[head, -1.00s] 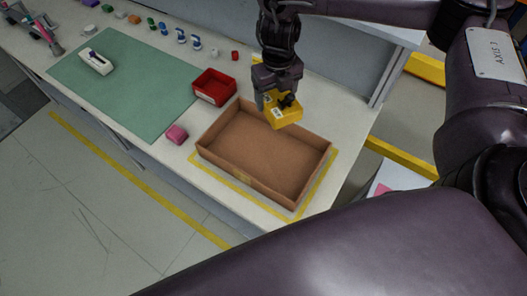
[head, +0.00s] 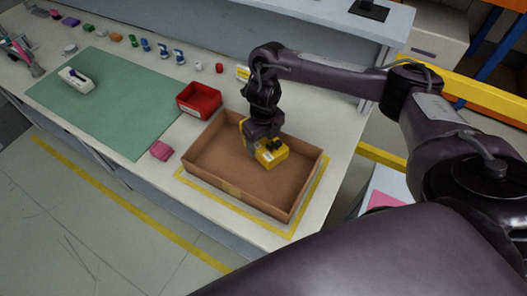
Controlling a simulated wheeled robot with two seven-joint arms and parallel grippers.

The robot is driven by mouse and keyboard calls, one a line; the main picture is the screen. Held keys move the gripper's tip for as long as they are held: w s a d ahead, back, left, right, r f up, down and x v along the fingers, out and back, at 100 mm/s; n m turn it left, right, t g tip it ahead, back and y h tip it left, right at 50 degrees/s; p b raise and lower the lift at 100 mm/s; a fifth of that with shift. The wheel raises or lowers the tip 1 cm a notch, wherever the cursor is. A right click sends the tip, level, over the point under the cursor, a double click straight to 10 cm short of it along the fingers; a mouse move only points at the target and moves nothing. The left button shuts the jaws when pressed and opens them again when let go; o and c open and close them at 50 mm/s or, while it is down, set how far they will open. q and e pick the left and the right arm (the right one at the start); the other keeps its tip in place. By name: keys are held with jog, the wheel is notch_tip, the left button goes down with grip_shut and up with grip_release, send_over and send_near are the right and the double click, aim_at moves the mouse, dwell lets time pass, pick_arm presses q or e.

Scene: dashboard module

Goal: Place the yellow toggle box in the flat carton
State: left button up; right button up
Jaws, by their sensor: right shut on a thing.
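The yellow toggle box (head: 272,153) has a dark toggle on top and a white label on its side. My right gripper (head: 262,143) is shut on it, with fingers pointing down. The box is inside the outline of the flat carton (head: 225,187), a brown open tray with low walls. I cannot tell whether the box touches the carton floor. The carton is otherwise empty and stands within a yellow taped outline on the bench. My left gripper is not in view.
A red bin (head: 199,99) stands just behind the carton's left side. A pink block (head: 161,151) lies left of the carton. A green mat (head: 110,110) holds a white device with a dark switch (head: 76,79). Several small coloured parts line the back.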

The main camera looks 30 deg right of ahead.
notch_tip(320, 180, down, 4)
jog(key=shift+f+b, duration=0.1)
jog(key=shift+b, duration=0.7)
jog(key=shift+f, duration=0.15)
jog(key=shift+f, duration=0.15)
jog(key=o, duration=0.8)
